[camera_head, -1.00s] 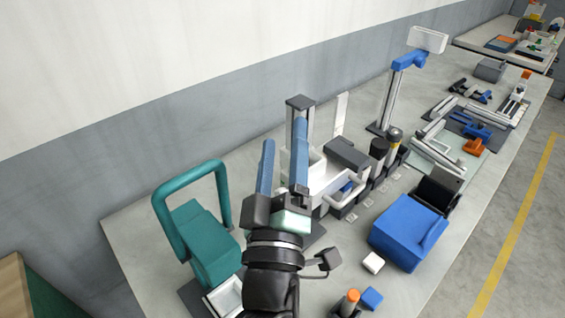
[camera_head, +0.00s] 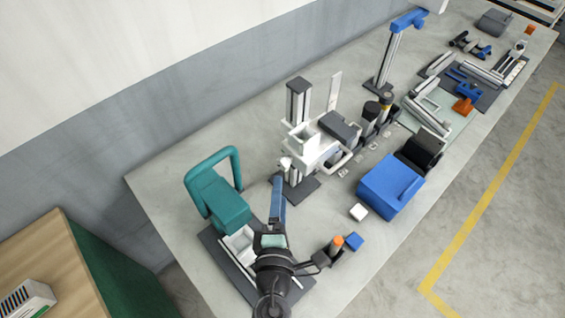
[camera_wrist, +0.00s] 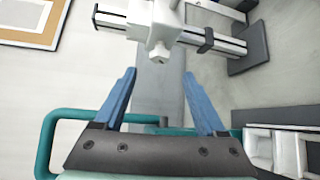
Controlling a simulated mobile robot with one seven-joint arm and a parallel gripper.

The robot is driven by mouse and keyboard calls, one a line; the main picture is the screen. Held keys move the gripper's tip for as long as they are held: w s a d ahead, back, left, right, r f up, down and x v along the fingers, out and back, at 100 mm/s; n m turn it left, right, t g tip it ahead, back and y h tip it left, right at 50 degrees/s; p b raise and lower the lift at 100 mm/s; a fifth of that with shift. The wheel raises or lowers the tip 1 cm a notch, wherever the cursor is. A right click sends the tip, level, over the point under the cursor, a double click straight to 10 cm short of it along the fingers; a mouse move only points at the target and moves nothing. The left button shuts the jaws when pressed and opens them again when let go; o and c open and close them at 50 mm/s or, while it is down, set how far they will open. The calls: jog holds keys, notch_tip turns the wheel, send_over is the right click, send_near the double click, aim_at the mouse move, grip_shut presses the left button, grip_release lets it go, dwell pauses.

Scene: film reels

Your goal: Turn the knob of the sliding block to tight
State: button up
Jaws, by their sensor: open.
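The white sliding block (camera_head: 308,142) sits on an upright grey aluminium post (camera_head: 298,105) on a dark base plate. In the wrist view the white sliding block (camera_wrist: 152,14) straddles the grey rail (camera_wrist: 224,44), and its small white knob (camera_wrist: 160,52) points toward me. My gripper (camera_wrist: 158,74) is open and empty; its two blue fingers lie either side of the knob's line, with the tips short of it. In the head view my gripper (camera_head: 278,178) is just below and left of the post. The knob's tight or loose state cannot be read.
A teal machine with a looped handle (camera_head: 218,195) stands close to the left of my gripper. A blue box (camera_head: 390,185) is to the right, with a white cube (camera_head: 358,212) and an orange-topped item (camera_head: 337,242) nearer.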

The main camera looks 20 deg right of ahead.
aim_at(282, 167)
jog(key=x, duration=0.8)
jog(key=shift+w+d, duration=0.15)
grip_shut()
